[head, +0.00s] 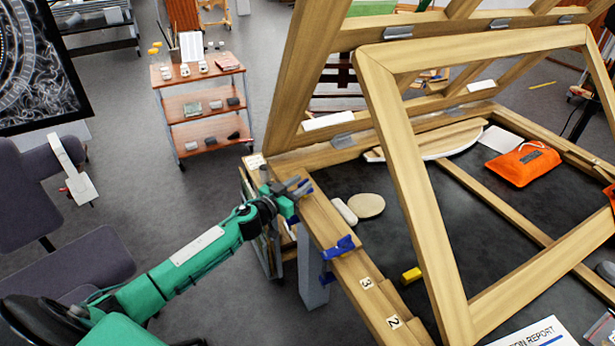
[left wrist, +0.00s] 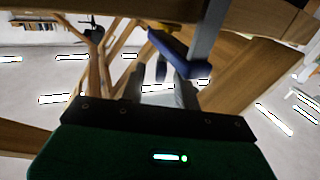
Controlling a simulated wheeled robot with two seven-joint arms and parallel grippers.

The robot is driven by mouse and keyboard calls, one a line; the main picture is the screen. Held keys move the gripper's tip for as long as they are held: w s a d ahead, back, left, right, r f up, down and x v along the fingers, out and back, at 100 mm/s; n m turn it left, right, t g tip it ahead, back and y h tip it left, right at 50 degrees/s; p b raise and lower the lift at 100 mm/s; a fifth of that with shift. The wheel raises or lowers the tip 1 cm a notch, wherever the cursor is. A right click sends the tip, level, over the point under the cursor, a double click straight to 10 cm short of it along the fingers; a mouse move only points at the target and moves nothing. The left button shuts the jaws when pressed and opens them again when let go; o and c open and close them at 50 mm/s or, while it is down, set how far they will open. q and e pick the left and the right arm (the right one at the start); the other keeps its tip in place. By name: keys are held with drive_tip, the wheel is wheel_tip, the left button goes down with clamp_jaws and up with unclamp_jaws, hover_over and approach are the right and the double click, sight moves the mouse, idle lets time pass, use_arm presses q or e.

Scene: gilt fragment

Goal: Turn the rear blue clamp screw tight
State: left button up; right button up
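The rear blue clamp (head: 303,187) sits on the left beam of the wooden frame in the head view, partly hidden by my left gripper. My left gripper (head: 289,193) is at that clamp, on the beam's outer side. In the left wrist view, the blue clamp (left wrist: 183,52) and its grey bar are close ahead, with a small blue part of it reaching down between the fingers (left wrist: 160,90). The fingers look apart; I cannot tell whether they touch the screw. A second blue clamp (head: 338,248) is nearer on the same beam. My right gripper is not in view.
The beam carries number tags, and a yellow block (head: 411,275) lies beside it. A large upright wooden frame (head: 410,180) leans over the dark tabletop. An orange pouch (head: 522,164) lies at right. A wooden trolley (head: 203,105) stands at the back left; grey floor is clear between.

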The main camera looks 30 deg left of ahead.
sight(308, 179)
use_arm(q)
drive_tip(key=shift+x, duration=2)
clamp_jaws()
